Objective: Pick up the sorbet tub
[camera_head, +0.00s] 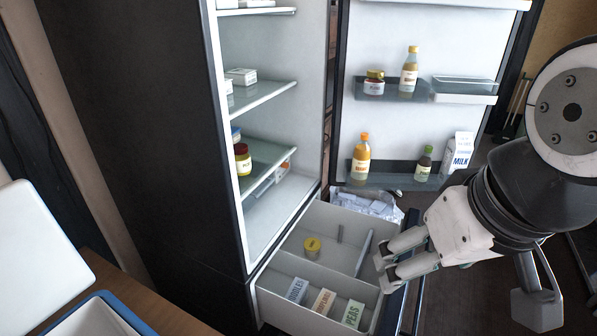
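Packets, including one marked peas (353,314), stand in the drawer's front compartment. The open fridge door (415,130) holds bottles and a milk carton (458,152). A blue-rimmed box (100,318) is at lower left.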

